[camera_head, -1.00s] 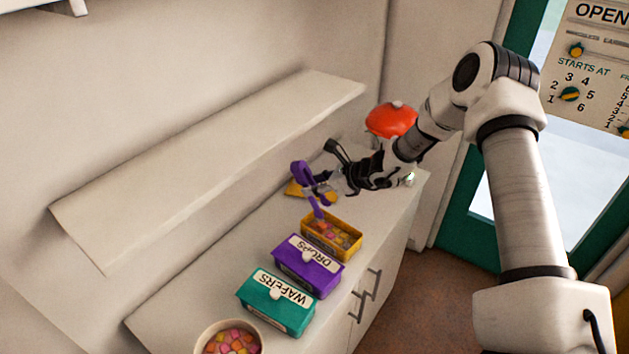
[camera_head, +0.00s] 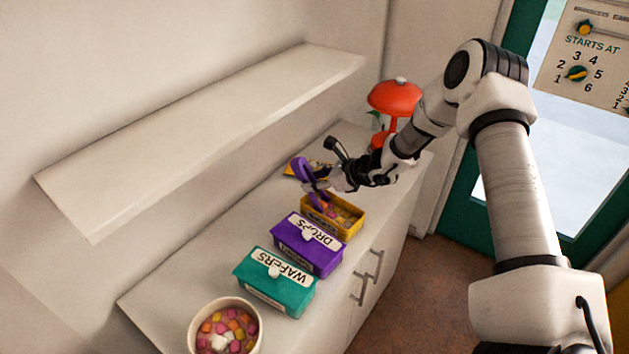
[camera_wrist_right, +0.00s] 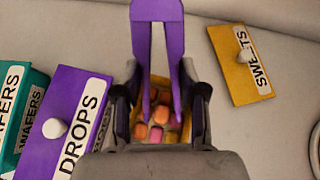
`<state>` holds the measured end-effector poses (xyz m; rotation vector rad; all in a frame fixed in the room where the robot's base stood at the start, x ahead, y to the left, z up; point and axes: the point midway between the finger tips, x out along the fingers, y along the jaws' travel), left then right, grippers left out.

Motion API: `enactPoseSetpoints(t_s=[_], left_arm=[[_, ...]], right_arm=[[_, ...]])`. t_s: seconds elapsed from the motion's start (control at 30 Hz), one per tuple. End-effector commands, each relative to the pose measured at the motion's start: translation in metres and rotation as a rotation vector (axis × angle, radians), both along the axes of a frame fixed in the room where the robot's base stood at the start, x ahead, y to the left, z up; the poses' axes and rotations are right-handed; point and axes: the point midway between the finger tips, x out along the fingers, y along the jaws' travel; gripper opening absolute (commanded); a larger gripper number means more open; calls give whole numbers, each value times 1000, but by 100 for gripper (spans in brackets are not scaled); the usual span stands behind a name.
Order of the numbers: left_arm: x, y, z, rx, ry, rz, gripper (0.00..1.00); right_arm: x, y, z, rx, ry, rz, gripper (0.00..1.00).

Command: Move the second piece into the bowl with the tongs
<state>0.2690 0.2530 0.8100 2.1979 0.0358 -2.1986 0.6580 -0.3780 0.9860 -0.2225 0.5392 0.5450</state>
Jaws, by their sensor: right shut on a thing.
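My right gripper (camera_head: 335,184) is shut on the purple tongs (camera_head: 304,170). In the right wrist view the tongs (camera_wrist_right: 158,30) stand between the fingers, their two arms pointing down into the yellow box (camera_head: 347,234). That box is open and holds orange, pink and yellow pieces (camera_wrist_right: 164,134). An orange piece (camera_wrist_right: 160,115) shows between the tong tips; I cannot tell whether they grip it. The white bowl (camera_head: 192,334) stands at the near end of the counter, with many coloured pieces in it. My left gripper is not in view.
The closed purple DROPS box (camera_head: 309,262) and the closed teal WAFERS box (camera_head: 262,294) stand between the yellow box and the bowl. The yellow SWEETS lid (camera_wrist_right: 243,80) lies beside its box. A shelf (camera_head: 200,140) overhangs the counter.

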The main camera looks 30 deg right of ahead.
Motion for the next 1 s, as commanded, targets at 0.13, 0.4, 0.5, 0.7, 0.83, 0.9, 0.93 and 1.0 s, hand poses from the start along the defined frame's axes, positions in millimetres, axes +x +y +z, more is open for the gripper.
enactPoseSetpoints(t_s=[0.13,0.4,0.5,0.7,0.83,0.9,0.93,1.0], left_arm=[[0,0,0,0,0,0,40],[0,0,1,0,0,0,40],[0,0,8,0,0,0,40],[0,0,22,0,0,0,40],[0,0,31,0,0,0,40],[0,0,35,0,0,0,40],[0,0,37,0,0,0,40],[0,0,42,0,0,0,40]], right_arm=[[0,0,0,0,0,0,13],[0,0,2,0,0,0,0],[0,0,12,1,-1,0,0],[0,0,38,1,-2,0,0],[0,0,53,1,-1,0,0],[0,0,62,1,-1,0,0],[0,0,65,0,-1,-1,0],[0,0,74,1,-1,0,0]])
